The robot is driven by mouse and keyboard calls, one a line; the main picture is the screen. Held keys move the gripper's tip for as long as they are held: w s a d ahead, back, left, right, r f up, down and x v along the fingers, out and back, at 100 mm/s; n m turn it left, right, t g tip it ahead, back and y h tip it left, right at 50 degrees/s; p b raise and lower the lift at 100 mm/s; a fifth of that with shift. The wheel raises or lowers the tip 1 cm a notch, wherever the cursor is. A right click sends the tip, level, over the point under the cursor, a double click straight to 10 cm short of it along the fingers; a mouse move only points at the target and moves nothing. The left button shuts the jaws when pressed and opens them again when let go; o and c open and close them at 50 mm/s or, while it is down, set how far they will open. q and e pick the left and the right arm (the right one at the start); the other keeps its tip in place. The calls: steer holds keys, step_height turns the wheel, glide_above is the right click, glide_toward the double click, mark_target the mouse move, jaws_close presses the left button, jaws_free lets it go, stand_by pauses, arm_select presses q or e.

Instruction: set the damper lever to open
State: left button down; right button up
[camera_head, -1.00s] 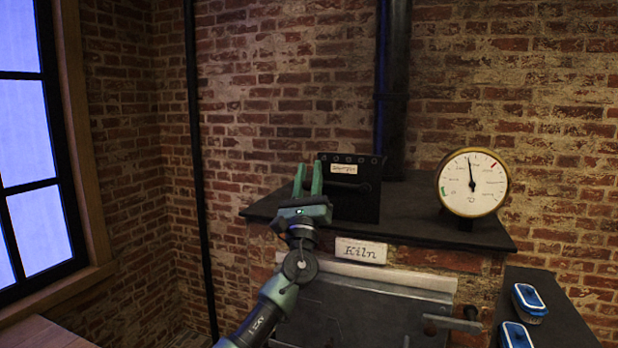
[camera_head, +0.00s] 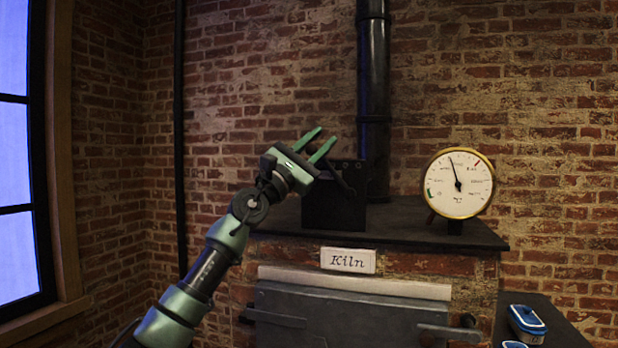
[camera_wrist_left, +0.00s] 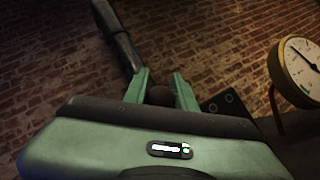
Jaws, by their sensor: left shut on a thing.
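The damper box (camera_head: 335,212) is a dark plate standing on the kiln top, left of the flue pipe. A dark lever (camera_head: 342,180) slants across its upper part, up and left toward my left gripper (camera_head: 318,141). In the left wrist view, a dark rounded knob (camera_wrist_left: 158,96) sits between the two green fingers of my left gripper (camera_wrist_left: 160,84). The gripper is shut on this lever end. The box's label and most of its face markings are hidden or too dark to read. My right gripper is not in view.
The kiln top (camera_head: 408,222) bears a round brass-rimmed gauge (camera_head: 459,183) to the right. A black flue pipe (camera_head: 374,90) rises behind the box. Below are the Kiln sign (camera_head: 348,260) and kiln door (camera_head: 345,312). Blue-lidded containers (camera_head: 526,322) stand at lower right.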

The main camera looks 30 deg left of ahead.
arm_select(q)
steer(key=w+d+r+m+g+h+p, duration=0.1)
steer(key=d+m+g+h+p, duration=0.1)
steer(key=d+m+g+p, duration=0.4)
steer(key=shift+w+d+r+m+h+p, duration=0.4)
steer(key=shift+d+m+p, duration=0.4)
steer(key=shift+m+p, duration=0.6)
steer(key=c, duration=1.1)
jaws_free()
steer(key=shift+c, duration=0.2)
steer(key=shift+d, duration=0.15)
